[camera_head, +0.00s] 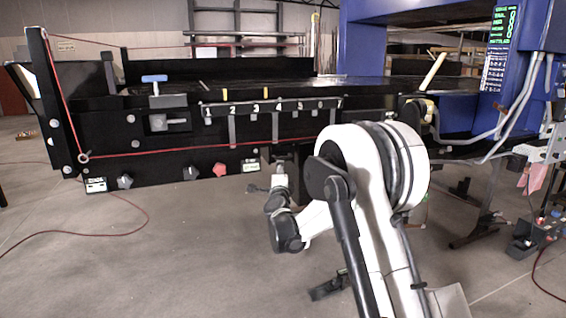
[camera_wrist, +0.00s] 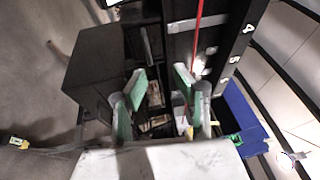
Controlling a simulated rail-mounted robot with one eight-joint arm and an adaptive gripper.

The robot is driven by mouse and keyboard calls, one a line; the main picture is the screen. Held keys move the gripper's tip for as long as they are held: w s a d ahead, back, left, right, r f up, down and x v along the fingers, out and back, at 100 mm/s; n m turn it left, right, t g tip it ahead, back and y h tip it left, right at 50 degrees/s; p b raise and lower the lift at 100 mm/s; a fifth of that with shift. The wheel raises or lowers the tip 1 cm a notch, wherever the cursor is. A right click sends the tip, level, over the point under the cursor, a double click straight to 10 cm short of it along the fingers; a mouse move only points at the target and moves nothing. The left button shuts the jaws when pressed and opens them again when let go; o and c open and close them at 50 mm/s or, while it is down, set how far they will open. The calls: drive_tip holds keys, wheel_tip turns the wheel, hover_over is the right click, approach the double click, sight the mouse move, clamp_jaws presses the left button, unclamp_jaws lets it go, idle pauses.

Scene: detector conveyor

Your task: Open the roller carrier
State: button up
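I cannot tell which part is the roller carrier. A blue T-shaped handle (camera_head: 154,79) stands on a dark block at the conveyor's left, and a pale slanted lever (camera_head: 433,72) is at its right end. In the wrist view my gripper (camera_wrist: 160,82) is open, its green-padded fingers apart, with dark and metal parts visible between and beyond them. I see nothing held. In the head view my arm reaches to just below the conveyor's front side; the fingertips are too small to make out.
A red cord (camera_head: 165,151) runs along the conveyor front and shows in the wrist view (camera_wrist: 197,30). A dark box (camera_wrist: 97,65) is left of the fingers. A blue frame (camera_head: 362,40) stands at right. The floor at left is mostly clear.

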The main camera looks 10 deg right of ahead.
sight(283, 158)
drive_tip(key=shift+m+h, duration=0.5)
drive_tip(key=shift+m, duration=0.2)
drive_tip(key=f+b+x, duration=0.1)
drive_tip(key=x, duration=0.3)
drive_tip(key=f+x, duration=0.1)
drive_tip(key=x, duration=0.4)
drive_tip(key=f+b+x, duration=0.1)
drive_tip(key=x, duration=0.4)
drive_tip(key=shift+w+d+b, duration=0.3)
drive_tip(key=shift+w, duration=0.1)
drive_tip(key=shift+c, duration=0.5)
clamp_jaws()
